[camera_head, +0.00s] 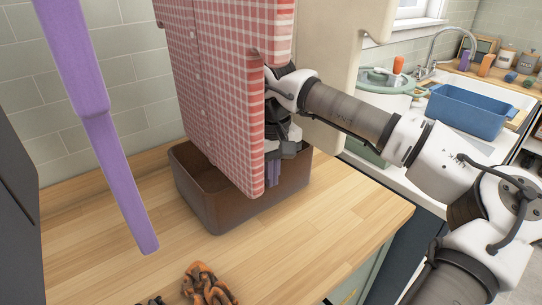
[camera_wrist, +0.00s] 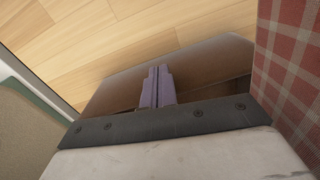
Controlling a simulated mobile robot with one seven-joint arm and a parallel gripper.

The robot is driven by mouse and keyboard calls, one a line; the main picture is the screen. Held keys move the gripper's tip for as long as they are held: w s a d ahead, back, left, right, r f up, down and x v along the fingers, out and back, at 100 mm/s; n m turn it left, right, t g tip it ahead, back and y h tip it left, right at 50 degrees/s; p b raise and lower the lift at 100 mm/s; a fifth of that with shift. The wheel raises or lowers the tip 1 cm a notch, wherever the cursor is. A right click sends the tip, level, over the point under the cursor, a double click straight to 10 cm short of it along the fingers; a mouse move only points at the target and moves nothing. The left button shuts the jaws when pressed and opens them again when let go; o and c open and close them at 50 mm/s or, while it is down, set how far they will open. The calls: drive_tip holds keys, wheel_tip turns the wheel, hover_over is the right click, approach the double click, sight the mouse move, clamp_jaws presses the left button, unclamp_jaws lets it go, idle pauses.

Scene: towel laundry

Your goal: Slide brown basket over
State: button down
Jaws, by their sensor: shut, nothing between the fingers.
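The brown basket (camera_head: 220,212) sits on the wooden counter against the tiled wall, under a hanging red checked towel (camera_head: 215,85) that hides part of it. My gripper (camera_head: 273,172) points down at the basket's right part, its purple fingers in front of or just inside the wall; I cannot tell whether they touch it. In the wrist view the shut fingers (camera_wrist: 157,87) lie close together over the brown basket (camera_wrist: 205,62), with nothing between them. The red checked towel (camera_wrist: 295,75) fills the right side of that view.
A purple cloth (camera_head: 110,140) hangs at the left. An orange-brown object (camera_head: 207,284) lies at the counter's front. Wooden counter (camera_head: 335,215) is bare right of the basket up to its edge. A blue bin (camera_head: 468,110) stands by the sink at the back right.

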drive_tip(key=shift+f, duration=1.8)
drive_tip(key=w+a, duration=0.1)
drive_tip(key=w, duration=0.1)
drive_tip(key=w+a, duration=0.1)
drive_tip(key=w, duration=0.1)
drive_tip(key=w+a, duration=0.1)
drive_tip(key=w, duration=0.1)
drive_tip(key=shift+w+a+p, duration=0.15)
drive_tip(key=shift+w+p, duration=0.15)
drive_tip(key=shift+w, duration=0.05)
